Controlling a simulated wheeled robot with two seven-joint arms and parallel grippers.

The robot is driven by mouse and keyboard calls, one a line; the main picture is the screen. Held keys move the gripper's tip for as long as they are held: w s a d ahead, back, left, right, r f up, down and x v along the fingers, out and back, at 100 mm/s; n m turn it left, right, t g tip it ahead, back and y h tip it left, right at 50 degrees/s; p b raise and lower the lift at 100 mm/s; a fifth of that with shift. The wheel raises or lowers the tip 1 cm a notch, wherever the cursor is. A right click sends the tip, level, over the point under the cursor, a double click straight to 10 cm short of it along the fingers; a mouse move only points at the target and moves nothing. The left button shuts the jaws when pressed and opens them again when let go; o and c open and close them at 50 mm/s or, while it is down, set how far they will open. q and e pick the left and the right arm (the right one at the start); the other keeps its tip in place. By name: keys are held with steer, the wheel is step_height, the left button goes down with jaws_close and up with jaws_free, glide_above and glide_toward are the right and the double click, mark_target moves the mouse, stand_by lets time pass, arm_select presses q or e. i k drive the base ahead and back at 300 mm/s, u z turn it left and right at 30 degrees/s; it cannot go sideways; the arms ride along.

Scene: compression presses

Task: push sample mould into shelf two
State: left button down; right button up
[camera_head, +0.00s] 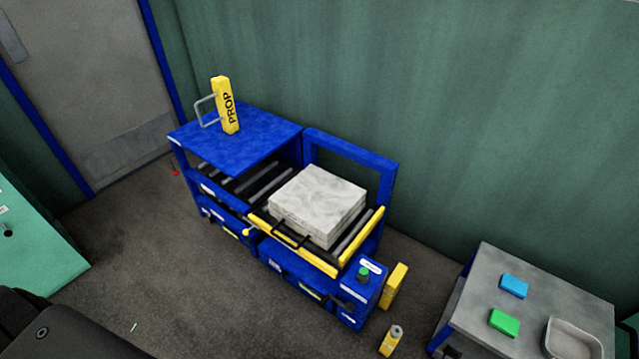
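The sample mould appears to be the pale grey square block (318,202), which sits on the rollers at the right half of the blue press frame (235,145). A yellow bar (297,248) with a black handle (290,236) runs along the block's near side. Shelf levels show below on the frame's front, but their labels are too small to read, so I cannot tell which is shelf two. Neither gripper shows in the head view. A dark shape at the bottom left seems to be part of my own body.
A yellow PROP block (226,105) with a metal handle stands on the blue top. A control box with a green button (363,273) is at the frame's right end. A grey table (500,265) holds blue and green blocks and a tray.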

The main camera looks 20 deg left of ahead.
mark_target(318, 205)
steer(key=u, duration=0.05)
steer(key=k, duration=0.5)
steer(key=z, duration=1.45)
steer(key=i, duration=1.05)
steer(key=u, duration=1.75)
